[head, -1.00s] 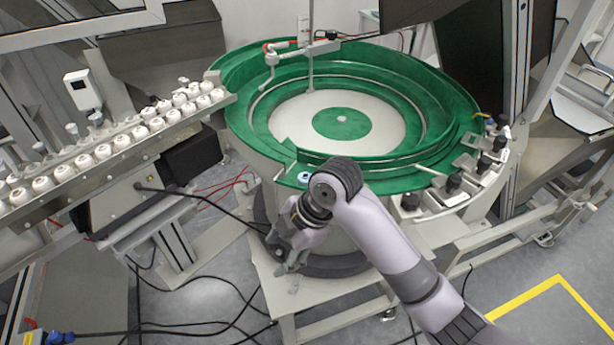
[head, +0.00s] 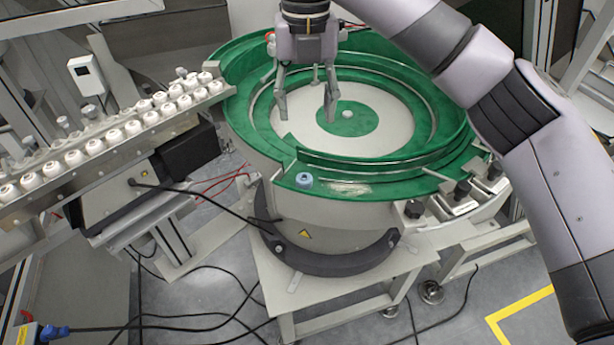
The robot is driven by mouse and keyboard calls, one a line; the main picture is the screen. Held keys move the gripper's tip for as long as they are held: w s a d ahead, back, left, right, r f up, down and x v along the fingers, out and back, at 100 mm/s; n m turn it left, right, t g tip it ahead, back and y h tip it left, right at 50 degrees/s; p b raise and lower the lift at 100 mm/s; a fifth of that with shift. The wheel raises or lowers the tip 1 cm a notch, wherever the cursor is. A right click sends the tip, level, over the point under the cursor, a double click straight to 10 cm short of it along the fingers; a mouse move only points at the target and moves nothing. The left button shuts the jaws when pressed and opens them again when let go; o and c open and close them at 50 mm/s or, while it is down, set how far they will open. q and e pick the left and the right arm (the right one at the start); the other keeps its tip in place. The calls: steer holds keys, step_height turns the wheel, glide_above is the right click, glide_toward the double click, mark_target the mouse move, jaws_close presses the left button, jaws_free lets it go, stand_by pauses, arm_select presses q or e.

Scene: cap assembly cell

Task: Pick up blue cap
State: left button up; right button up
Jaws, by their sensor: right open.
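The blue cap (head: 304,179) is a small light-blue piece on the green front rim of the round feeder bowl (head: 400,187). It lies near the bowl's front left edge. My right gripper (head: 306,117) points down over the bowl's left inner part, above and behind the cap in the picture. Its two fingers are spread apart with nothing between them. It does not touch the cap. My left gripper is not in view.
A sloped rail (head: 95,132) with rows of white caps stands at the left. A white box (head: 87,75) is mounted behind it. Dark cables lie on the floor. Black-knobbed fittings (head: 462,192) line the bowl's right front side.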

steer(key=p, duration=0.2)
glide_above(304, 176)
steer(key=f, duration=1)
steer(key=shift+w+d, duration=0.15)
steer(key=shift+w, duration=0.2)
steer(key=f, duration=0.1)
steer(key=f+p, duration=0.1)
steer(key=f, duration=0.3)
steer(key=shift+s+f, duration=0.15)
steer(key=shift+s, duration=0.2)
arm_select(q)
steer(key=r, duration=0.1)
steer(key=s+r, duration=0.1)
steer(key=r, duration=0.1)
arm_select(e)
steer(key=shift+c, duration=0.3)
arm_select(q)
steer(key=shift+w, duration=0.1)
arm_select(e)
steer(key=c, duration=0.7)
